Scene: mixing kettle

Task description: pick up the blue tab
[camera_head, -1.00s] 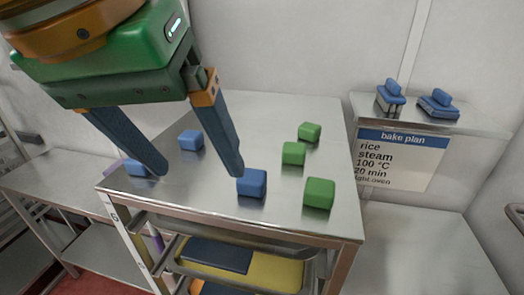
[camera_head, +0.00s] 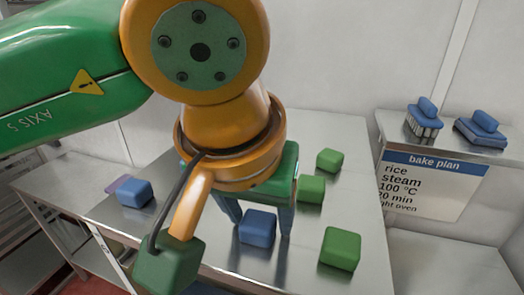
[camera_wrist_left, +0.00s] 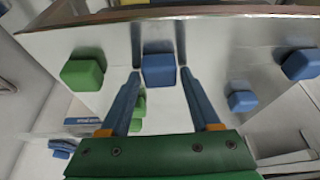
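A blue block (camera_head: 257,228), the likely blue tab, stands near the front of the metal cart top. My left gripper (camera_head: 260,215) comes down over it, pointing downward, with one finger on either side. In the left wrist view the same blue block (camera_wrist_left: 158,69) sits between the two fingertips of the left gripper (camera_wrist_left: 160,75). Narrow gaps seem to show on both sides, so the fingers look open around it; contact cannot be told. The block rests on the cart top. My right gripper is not in view.
Green blocks stand to the right: one far (camera_head: 330,160), one in the middle (camera_head: 311,188), one near (camera_head: 340,248). Another blue block (camera_head: 134,193) is at the left. Brushes (camera_head: 424,118) lie on the right shelf above a bake plan sign (camera_head: 432,184).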

